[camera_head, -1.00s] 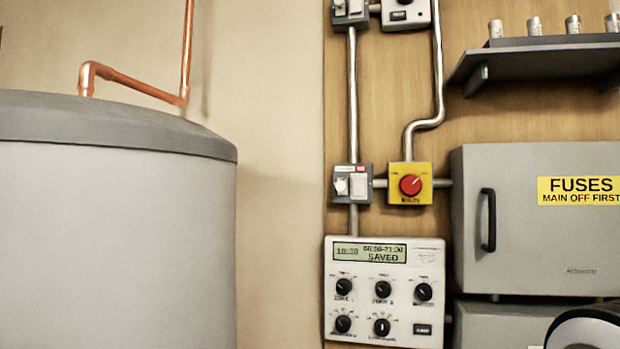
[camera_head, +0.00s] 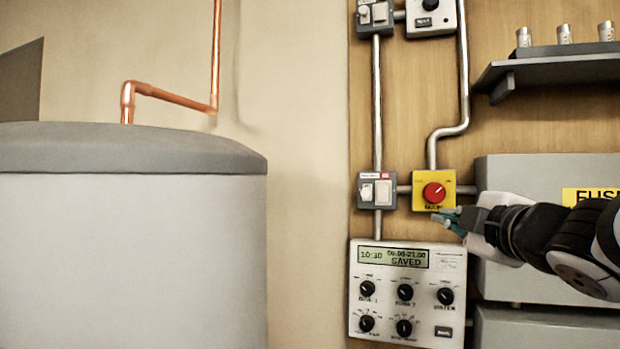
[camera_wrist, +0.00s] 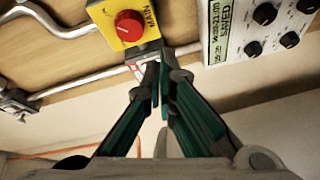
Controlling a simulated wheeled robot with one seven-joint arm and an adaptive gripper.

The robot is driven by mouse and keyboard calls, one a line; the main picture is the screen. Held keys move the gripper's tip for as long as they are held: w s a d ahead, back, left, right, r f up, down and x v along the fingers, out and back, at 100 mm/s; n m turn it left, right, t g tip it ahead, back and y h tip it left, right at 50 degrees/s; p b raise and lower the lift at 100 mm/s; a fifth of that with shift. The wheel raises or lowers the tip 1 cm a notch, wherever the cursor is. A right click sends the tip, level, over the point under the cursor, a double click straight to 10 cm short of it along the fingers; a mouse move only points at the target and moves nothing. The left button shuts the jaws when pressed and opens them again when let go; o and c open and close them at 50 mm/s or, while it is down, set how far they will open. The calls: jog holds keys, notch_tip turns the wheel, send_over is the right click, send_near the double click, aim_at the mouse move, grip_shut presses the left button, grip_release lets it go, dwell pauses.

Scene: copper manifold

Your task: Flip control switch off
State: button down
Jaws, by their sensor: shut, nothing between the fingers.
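A grey switch box (camera_head: 377,191) with a white rocker, a second white plate and a small red label is on the wooden board, left of the yellow MAIN box (camera_head: 420,180) with its red knob (camera_head: 434,193). I cannot read the label. My gripper (camera_head: 442,218) is shut and empty, its fingertips at the lower right of the yellow box, pointing left. In the wrist view the fingers (camera_wrist: 160,82) are together, and the switch box (camera_wrist: 141,58) is partly hidden behind their tips. I cannot tell which way the rocker is tipped.
A white control panel (camera_head: 410,290) with several knobs is below. A grey FUSES cabinet (camera_head: 525,175) is behind my arm at right. Another switch box (camera_head: 374,14) is above, and a shelf (camera_head: 545,66) sticks out. Bare wall is left of the board.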

aim_at(386, 184)
jog(key=shift+w+a+r+n+y+p, duration=0.15)
jog(key=shift+a+r+n+y, duration=0.55)
jog(key=shift+n+y, duration=0.6)
jog(key=shift+s+a+r+n+y+p, duration=0.15)
jog(key=shift+a+r+n+y, duration=0.35)
jog(key=shift+a+n+y, duration=0.8)
jog(key=shift+w+a+r+n+y+p, duration=0.1)
jog(key=shift+a+r+n+y+p, duration=0.15)
jog(key=shift+r+n+y, duration=1.05)
jog(key=shift+w+f+n+h, duration=0.1)
jog(key=shift+f+n+h, duration=0.35)
jog(key=shift+f, duration=0.2)
jog(key=x, duration=0.3)
jog(key=d+x, duration=0.1)
jog(key=x, duration=0.3)
jog(key=p+x, duration=0.1)
jog(key=x, duration=0.3)
jog(key=shift+w+d, duration=0.1)
jog(key=shift+w, duration=0.35)
jog(key=shift+w+d, duration=0.3)
jog(key=shift+w, duration=0.55)
jog(key=shift+r, duration=0.1)
